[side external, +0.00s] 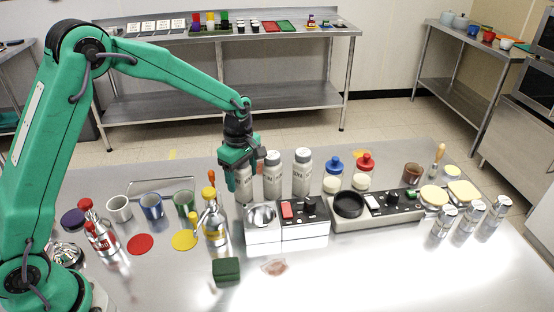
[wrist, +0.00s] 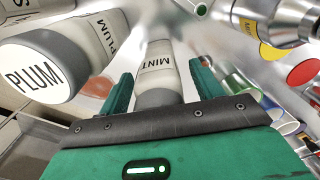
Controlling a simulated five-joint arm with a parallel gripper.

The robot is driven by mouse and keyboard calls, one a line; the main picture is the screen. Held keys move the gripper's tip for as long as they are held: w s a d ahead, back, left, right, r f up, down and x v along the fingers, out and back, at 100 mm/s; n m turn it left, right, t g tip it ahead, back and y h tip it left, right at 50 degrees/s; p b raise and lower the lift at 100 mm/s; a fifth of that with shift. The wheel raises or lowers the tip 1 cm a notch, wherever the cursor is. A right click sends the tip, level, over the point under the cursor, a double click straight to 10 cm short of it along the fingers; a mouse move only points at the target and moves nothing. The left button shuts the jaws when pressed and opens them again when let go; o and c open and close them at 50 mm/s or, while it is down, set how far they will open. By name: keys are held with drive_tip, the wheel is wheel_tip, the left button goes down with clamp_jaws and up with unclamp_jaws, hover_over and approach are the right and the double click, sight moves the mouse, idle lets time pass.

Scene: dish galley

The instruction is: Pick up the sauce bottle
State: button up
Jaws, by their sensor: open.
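Several pale grey sauce bottles stand in a row on the steel counter. One labelled MINT (wrist: 157,72) lies between my gripper's fingers in the wrist view; in the side view this bottle (side external: 244,187) is partly hidden by the gripper. A PLUM bottle (wrist: 45,68) is close on the left in the wrist view and seems to be the middle bottle (side external: 272,178) in the side view. Another bottle (side external: 302,174) stands to its right. My gripper (side external: 240,172) is open, fingers pointing down on both sides of the MINT bottle; contact cannot be told.
A blue mug (side external: 151,207) and a green mug (side external: 184,203) stand left of the bottles. A yellow-capped bottle (side external: 214,228) stands front left. A metal-bowled appliance (side external: 262,218) sits just in front. Red-lidded and blue-lidded jars (side external: 333,175) stand to the right.

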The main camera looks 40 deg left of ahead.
drive_tip(key=c, duration=1.2)
drive_tip(key=shift+r, duration=0.15)
drive_tip(key=shift+r, duration=0.55)
drive_tip(key=r, duration=0.3)
drive_tip(key=shift+s+d+r, duration=0.15)
drive_tip(key=shift+s+d, duration=0.05)
drive_tip(key=shift+d, duration=0.15)
drive_tip(key=s+d+r, duration=0.2)
drive_tip(key=d, duration=0.1)
drive_tip(key=s+d+r, duration=0.2)
drive_tip(key=d, duration=0.1)
drive_tip(key=s+d+r, duration=0.2)
drive_tip(key=d, duration=0.1)
drive_tip(key=shift+s+r, duration=0.15)
drive_tip(key=shift+r, duration=0.05)
